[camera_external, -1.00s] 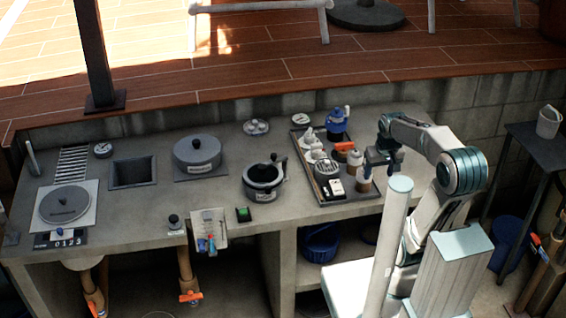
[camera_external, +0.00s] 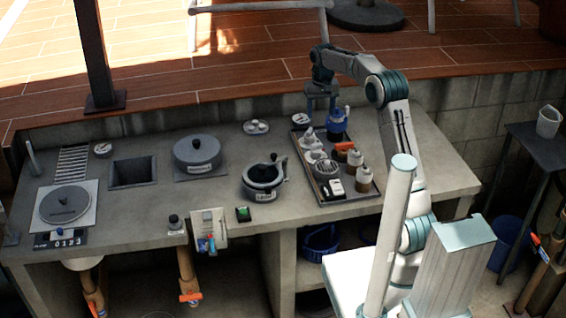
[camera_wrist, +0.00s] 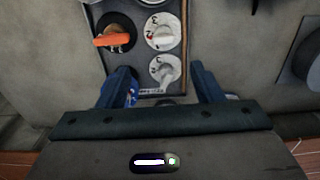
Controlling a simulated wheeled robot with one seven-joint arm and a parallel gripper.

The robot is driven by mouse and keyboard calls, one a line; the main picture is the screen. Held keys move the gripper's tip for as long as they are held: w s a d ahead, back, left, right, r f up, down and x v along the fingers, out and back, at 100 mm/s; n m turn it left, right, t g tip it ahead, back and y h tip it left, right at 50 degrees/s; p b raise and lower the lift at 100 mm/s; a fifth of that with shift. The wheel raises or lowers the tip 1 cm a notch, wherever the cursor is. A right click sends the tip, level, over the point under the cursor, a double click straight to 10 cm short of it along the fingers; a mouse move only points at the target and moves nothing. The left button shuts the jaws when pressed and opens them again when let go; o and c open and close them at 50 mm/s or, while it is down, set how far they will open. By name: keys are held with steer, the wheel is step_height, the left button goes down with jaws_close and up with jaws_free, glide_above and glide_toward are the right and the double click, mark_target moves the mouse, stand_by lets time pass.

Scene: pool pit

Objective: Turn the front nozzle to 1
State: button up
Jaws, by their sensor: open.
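Several white numbered dials stand in the dark tray (camera_external: 345,201). In the wrist view, one white dial (camera_wrist: 163,32) shows a red mark, and another dial (camera_wrist: 164,70) with a raised lever lies nearer the tray's back edge. A third is cut off at the top edge. I cannot tell which is the front nozzle or read its setting. My gripper (camera_external: 321,110) points down above the back end of the tray. In the wrist view its open, empty fingers (camera_wrist: 160,76) straddle the nearer dial without visibly touching it.
An orange-handled valve (camera_wrist: 113,40) is beside the dials.

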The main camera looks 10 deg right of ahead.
mark_target(317, 144)
steer(key=f, duration=0.4)
steer(key=f+p, duration=0.1)
steer(key=f, duration=0.4)
steer(key=w+f+p, duration=0.1)
steer(key=f, duration=0.4)
steer(key=shift+a+f, duration=0.15)
steer(key=shift+a, duration=0.1)
steer(key=c, duration=1)
